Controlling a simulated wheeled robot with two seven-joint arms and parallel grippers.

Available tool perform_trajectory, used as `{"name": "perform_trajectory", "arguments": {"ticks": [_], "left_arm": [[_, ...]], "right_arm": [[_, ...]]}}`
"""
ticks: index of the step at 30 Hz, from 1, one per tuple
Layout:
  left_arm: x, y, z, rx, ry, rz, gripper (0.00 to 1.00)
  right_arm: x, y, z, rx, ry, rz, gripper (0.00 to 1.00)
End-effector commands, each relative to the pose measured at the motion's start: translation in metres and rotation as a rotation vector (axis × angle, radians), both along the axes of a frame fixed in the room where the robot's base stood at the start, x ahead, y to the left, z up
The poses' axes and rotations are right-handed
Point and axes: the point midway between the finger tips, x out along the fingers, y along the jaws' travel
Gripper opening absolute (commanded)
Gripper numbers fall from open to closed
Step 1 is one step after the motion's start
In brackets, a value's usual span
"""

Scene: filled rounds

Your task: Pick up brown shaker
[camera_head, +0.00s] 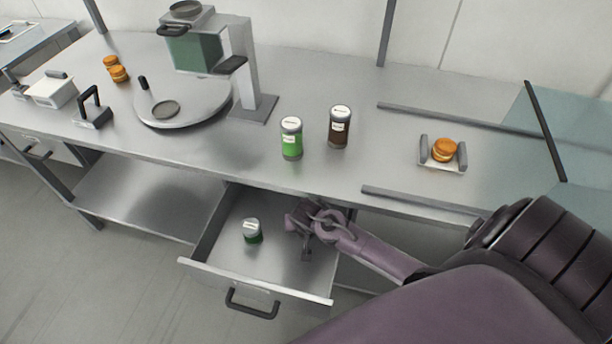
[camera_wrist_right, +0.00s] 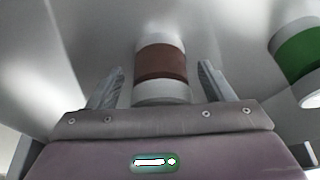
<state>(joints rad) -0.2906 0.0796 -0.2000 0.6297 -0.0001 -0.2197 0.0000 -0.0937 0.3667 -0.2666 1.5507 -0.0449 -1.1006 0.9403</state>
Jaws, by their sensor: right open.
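A brown-banded shaker with white ends (camera_wrist_right: 161,66) is between the two fingers of my right gripper (camera_wrist_right: 162,72) in the right wrist view. The fingers are open, with a gap on each side of it. In the head view my right gripper (camera_head: 302,230) reaches down into the open drawer (camera_head: 215,262) and hides that shaker. A green shaker with a white top (camera_head: 252,232) stands in the drawer left of the gripper; a green shaker also shows at the right wrist view's right edge (camera_wrist_right: 300,52). Another brown shaker (camera_head: 339,129) stands on the counter.
A green shaker (camera_head: 291,139) stands on the counter near its front edge, above the drawer. The counter edge and drawer walls are close to my right arm. A dispenser (camera_head: 243,75), round plate (camera_head: 205,105) and bun holder (camera_head: 455,165) are on the counter.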

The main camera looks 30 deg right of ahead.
Motion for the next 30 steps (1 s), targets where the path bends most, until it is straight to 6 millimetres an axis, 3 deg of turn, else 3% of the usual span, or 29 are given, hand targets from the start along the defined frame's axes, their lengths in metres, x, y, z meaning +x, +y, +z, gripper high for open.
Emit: {"name": "perform_trajectory", "arguments": {"ticks": [2,12,23,30], "left_arm": [[-0.002,0.000,0.000,0.001,0.004,0.000,0.77],[-0.014,0.001,-0.002,0.002,0.020,0.000,0.77],[-0.014,0.001,-0.002,0.003,0.021,0.000,0.77],[-0.014,0.001,-0.003,0.003,0.021,0.000,0.77]], "right_arm": [[0.000,0.000,0.000,0.000,0.000,0.000,0.68],[0.000,0.000,0.000,0.000,0.000,0.000,0.24],[0.000,0.000,0.006,0.001,-0.002,0.000,0.24],[0.001,0.001,0.036,0.004,-0.004,0.000,0.24]]}}
